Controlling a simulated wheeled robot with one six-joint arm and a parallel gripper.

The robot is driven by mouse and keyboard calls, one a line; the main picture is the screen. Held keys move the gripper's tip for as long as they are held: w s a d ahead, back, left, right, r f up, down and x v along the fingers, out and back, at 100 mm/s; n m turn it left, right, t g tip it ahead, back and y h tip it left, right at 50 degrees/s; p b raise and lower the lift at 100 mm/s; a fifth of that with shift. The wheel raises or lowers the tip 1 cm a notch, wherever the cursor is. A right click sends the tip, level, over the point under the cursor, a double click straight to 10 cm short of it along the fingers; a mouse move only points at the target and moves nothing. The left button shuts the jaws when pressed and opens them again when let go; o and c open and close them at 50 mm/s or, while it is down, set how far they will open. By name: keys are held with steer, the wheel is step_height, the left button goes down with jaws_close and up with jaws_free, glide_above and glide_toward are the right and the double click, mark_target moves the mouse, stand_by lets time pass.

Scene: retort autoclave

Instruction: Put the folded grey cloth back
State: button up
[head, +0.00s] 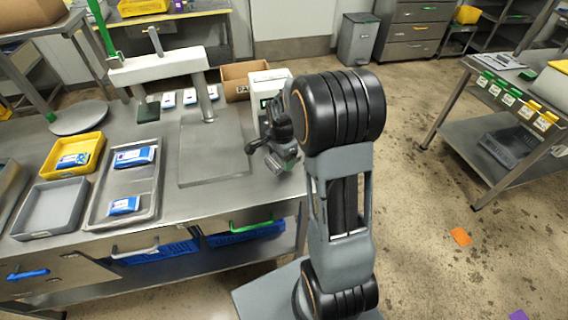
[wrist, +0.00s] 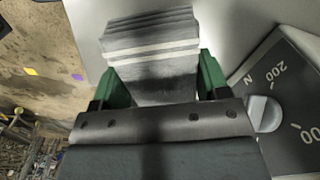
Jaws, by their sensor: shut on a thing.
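The folded grey cloth (wrist: 152,45) with pale stripes fills the top middle of the wrist view. My gripper (wrist: 157,82) is shut on it, with a green finger on each side. The cloth's far end sticks out beyond the fingertips over a pale surface; I cannot tell whether it touches that surface. In the head view my gripper (head: 282,158) is at the right edge of the steel bench (head: 232,198), in front of a white device (head: 268,78). The arm partly hides the device, and I cannot make out the cloth clearly there.
A round knob (wrist: 264,113) on a dark numbered panel is close right of my gripper. The bench holds a yellow tray (head: 95,143), a grey tray (head: 50,230), a steel tray (head: 145,210) with blue-and-white packs, and a cardboard box (head: 236,88). Floor is open on the right.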

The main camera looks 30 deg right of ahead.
steer(key=shift+d+f, duration=0.3)
steer(key=shift+f, duration=0.15)
steer(key=shift+w+d+f, duration=0.1)
steer(key=shift+d+f, duration=0.1)
steer(key=shift+f, duration=1.5)
steer(key=shift+f, duration=0.1)
steer(key=shift+f, duration=0.15)
steer(key=o, duration=0.8)
